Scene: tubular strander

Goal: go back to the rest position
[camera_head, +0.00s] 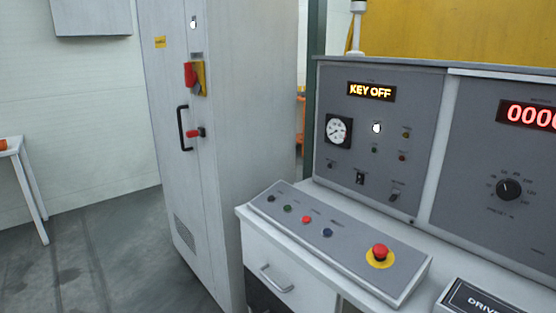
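Neither of my grippers shows in the head view, and no part of my arms is visible. In front of me to the right stands a grey control desk (345,215) with a sloped button panel (345,239). Its upright panel has a lit display (371,91) reading "KEY OFF". A red mushroom button (380,251) on a yellow ring sits at the right end of the button panel. A tall grey cabinet (240,130) stands left of the desk, with a red and yellow rotary switch (194,77) and a black handle (183,128).
A red digit display (531,116) and a black knob (508,188) are on the right panel. A drawer (285,283) is under the desk. A white table (25,185) bears an orange object (3,144) at far left. The floor (95,250) before the cabinet is clear.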

